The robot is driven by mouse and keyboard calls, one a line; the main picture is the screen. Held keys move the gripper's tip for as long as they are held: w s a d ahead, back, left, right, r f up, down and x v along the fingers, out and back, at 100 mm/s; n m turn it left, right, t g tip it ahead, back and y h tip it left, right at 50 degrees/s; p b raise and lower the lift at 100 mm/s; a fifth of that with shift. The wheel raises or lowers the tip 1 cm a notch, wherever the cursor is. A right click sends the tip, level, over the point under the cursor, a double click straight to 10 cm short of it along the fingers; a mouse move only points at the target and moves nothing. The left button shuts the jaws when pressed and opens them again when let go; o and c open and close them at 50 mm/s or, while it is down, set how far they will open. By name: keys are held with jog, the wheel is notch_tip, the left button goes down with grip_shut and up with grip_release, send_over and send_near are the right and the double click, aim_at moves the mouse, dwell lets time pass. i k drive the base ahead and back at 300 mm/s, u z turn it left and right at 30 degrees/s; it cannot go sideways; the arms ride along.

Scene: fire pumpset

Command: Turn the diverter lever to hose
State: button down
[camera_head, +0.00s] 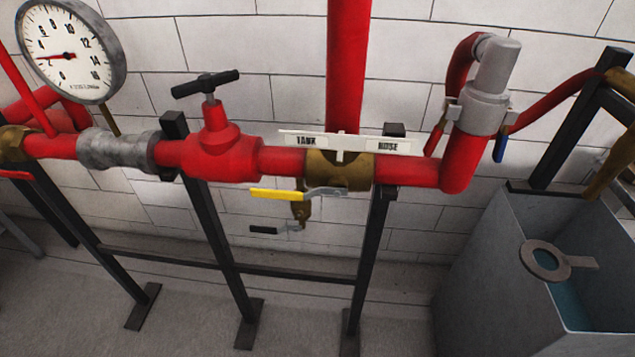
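The diverter lever (278,194) has a yellow grip and a grey metal arm. It lies roughly level under the brass valve body (340,172), with its yellow end pointing left. A white sign above the valve reads TANK (306,141) on the left and HOSE (388,147) on the right. The lever's yellow end is on the TANK side. My gripper is not in view.
A smaller black-handled lever (265,230) hangs just below the yellow one. A red valve with a black T-handle (206,84) stands left. Black stand legs (222,240) support the pipe. A grey open tank (490,240) stands right. A pressure gauge (70,50) is upper left.

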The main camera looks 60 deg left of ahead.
aim_at(261, 193)
jog(key=u, duration=2.05)
